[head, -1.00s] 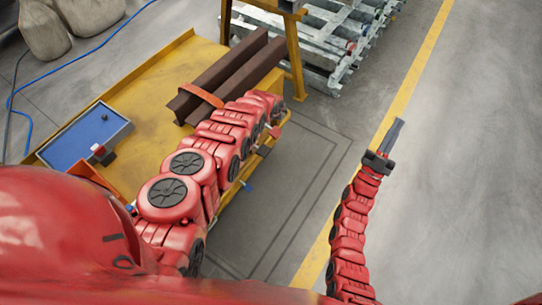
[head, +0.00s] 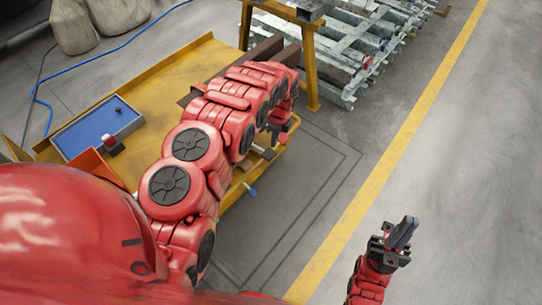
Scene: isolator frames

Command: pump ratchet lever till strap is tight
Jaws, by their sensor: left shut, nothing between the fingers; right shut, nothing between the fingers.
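Brown steel beams (head: 270,46) lie on the yellow cart (head: 165,78). My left arm now covers most of them, and the orange strap is hidden behind it. My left gripper (head: 278,134) is at the cart's right edge, small and partly hidden by my own wrist. It is shut with nothing in it. A small grey metal piece (head: 263,152) sits just below it at the edge; I cannot tell whether it is the ratchet lever or whether they touch. My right gripper (head: 402,233) is shut and empty over the floor, well to the right of the cart.
A blue tray (head: 92,130) with small items lies on the cart's left part. A yellow post (head: 303,60) stands at the cart's far right corner. Galvanised steel frames (head: 345,50) are stacked behind. Sacks (head: 95,22) stand far left. The floor at right is clear.

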